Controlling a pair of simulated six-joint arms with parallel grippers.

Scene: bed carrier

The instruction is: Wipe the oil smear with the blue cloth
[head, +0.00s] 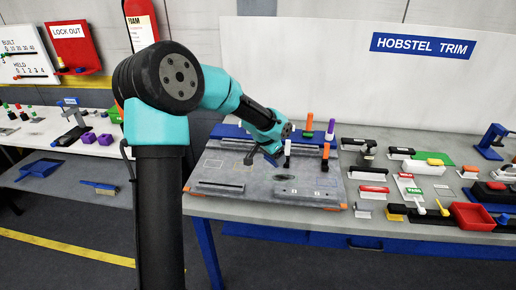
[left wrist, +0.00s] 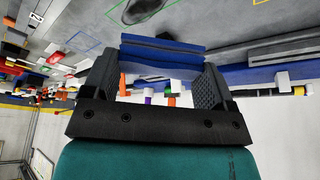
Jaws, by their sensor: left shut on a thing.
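The blue cloth (left wrist: 162,52) is folded between the fingers of my left gripper (left wrist: 160,82), which is shut on it. In the head view my left gripper (head: 262,155) reaches over the grey plate (head: 240,180) from the far left side. Only a small part of the cloth shows there. A dark smear (left wrist: 145,9) lies on the grey surface at the top of the left wrist view, apart from the cloth and cut by the frame edge. It looks like the small dark patch (head: 284,177) on the plate in the head view. My right gripper is not in view.
Upright orange and purple-handled pieces (head: 330,130) stand at the plate's far right. Labelled blocks and tools crowd the table to the right, with a red tray (head: 472,217). The front middle of the plate is mostly clear. Another table (head: 50,150) stands left.

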